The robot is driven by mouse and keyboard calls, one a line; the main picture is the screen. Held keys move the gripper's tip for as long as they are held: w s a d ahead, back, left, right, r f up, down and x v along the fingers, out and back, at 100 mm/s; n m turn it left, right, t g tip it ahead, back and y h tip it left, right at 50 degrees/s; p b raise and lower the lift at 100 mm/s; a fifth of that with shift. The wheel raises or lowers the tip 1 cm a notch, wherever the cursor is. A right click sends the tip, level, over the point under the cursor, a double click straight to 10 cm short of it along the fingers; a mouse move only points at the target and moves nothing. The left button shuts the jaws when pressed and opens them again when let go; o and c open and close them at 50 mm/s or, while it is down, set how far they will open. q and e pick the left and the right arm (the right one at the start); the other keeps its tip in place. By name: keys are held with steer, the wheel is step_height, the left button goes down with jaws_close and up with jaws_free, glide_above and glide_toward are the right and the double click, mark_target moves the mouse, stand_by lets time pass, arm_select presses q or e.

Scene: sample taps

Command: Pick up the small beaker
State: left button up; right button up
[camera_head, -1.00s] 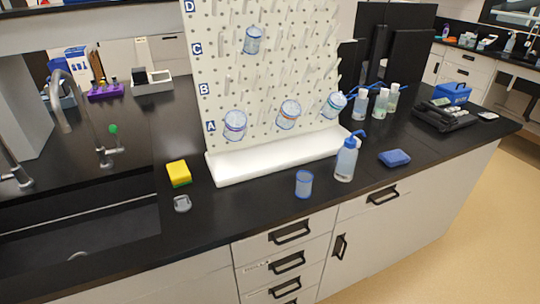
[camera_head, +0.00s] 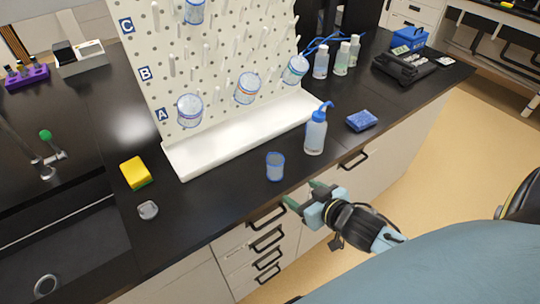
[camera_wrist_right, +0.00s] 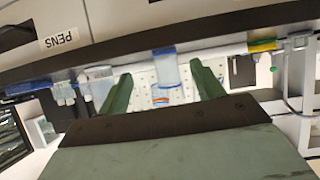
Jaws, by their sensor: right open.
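The small beaker (camera_head: 275,167), clear with a blue tint, stands upright on the black counter (camera_head: 222,205) near its front edge. My right gripper (camera_head: 302,194) is open and empty, in front of the counter edge and to the lower right of the beaker, apart from it. In the right wrist view, which is upside down, the beaker (camera_wrist_right: 164,66) appears between the two green fingers (camera_wrist_right: 160,72), beyond their tips. My left gripper is not in view.
A blue-capped wash bottle (camera_head: 316,135) stands right of the beaker, with a blue sponge (camera_head: 361,120) beyond. A white pegboard (camera_head: 215,80) holding several beakers rises behind. A yellow sponge (camera_head: 135,172) and a small grey item (camera_head: 148,210) lie left. Counter around the beaker is clear.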

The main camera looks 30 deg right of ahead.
step_height(320, 180, up, 4)
steer(key=w+a, duration=0.1)
glide_toward(271, 161)
steer(key=shift+t+y, duration=0.3)
steer(key=shift+t, duration=0.1)
steer(key=x, duration=0.4)
steer(key=shift+s+a+f, duration=0.1)
steer(key=shift+a+f, duration=0.15)
steer(key=shift+f, duration=0.15)
steer(key=x, duration=0.4)
steer(key=shift+w+d, duration=0.35)
steer(key=shift+w+f, duration=0.15)
steer(key=shift+w, duration=0.2)
